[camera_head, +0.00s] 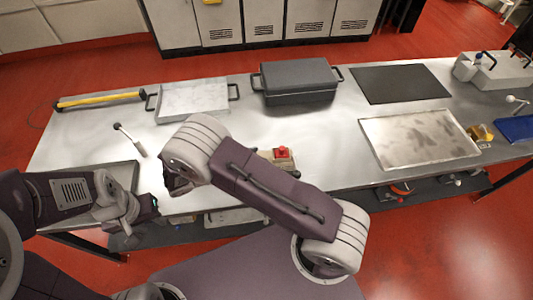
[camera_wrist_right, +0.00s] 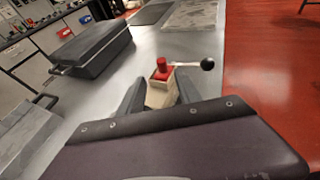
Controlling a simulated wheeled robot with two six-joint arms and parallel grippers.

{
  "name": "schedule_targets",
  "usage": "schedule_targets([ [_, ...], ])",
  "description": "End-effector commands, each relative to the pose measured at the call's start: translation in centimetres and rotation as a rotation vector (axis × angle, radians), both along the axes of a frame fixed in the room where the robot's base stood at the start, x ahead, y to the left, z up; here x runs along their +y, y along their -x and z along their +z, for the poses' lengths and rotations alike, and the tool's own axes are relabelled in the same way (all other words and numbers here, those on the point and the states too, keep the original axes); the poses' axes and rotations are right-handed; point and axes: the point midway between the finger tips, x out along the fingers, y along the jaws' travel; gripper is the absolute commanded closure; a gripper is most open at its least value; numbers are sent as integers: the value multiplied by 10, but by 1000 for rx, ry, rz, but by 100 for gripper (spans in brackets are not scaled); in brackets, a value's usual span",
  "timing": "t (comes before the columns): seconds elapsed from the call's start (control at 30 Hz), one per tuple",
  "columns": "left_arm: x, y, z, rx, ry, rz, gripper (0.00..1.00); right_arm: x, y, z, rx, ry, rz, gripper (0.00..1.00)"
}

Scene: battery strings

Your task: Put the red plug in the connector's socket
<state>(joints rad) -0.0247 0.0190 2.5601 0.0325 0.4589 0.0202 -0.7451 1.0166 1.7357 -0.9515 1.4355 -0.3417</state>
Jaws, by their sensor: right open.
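The red plug (camera_head: 282,152) stands on top of a beige block (camera_head: 292,167), perhaps the connector, on the metal bench; my right arm partly hides it in the head view. In the right wrist view, the red plug (camera_wrist_right: 162,66) sits upright on the beige block (camera_wrist_right: 160,92). I cannot tell how it is seated. My right gripper (camera_wrist_right: 160,82) is open, its fingers framing the block from the near side; contact is unclear. It is hidden in the head view. My left gripper (camera_head: 142,212) is at the bench's front left; its jaws are unclear.
A lever with a black ball (camera_wrist_right: 207,63) shows beside the block. A grey case (camera_head: 297,80), a light tray (camera_head: 193,101), a yellow-handled tool (camera_head: 100,100) and a dark mat (camera_head: 402,83) lie behind. A worn metal tray (camera_head: 418,138) is at right. The bench between is bare.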

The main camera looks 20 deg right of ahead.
Motion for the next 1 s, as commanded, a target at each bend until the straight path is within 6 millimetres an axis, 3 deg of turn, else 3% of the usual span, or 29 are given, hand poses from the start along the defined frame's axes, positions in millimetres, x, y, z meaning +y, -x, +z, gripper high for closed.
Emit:
schedule_targets([
  [0.17,0,0,0,0,0,0,64,3,2,2,0,-7,-8,59],
  [0.27,0,0,0,0,0,0,64,-14,16,3,-17,-115,-126,59],
  [0.4,0,0,0,0,0,0,64,-41,72,1,-162,-492,-559,59],
  [0.53,0,0,0,0,0,0,64,-33,107,7,-453,-844,-1023,59],
  [0.6,0,0,0,0,0,0,64,-28,110,14,-628,-982,-1225,59],
  [0.73,0,0,0,0,0,0,64,-29,108,26,-872,-1125,-1456,59],
  [1.0,0,0,0,0,0,0,64,-30,105,30,-951,-1163,-1523,59],
])
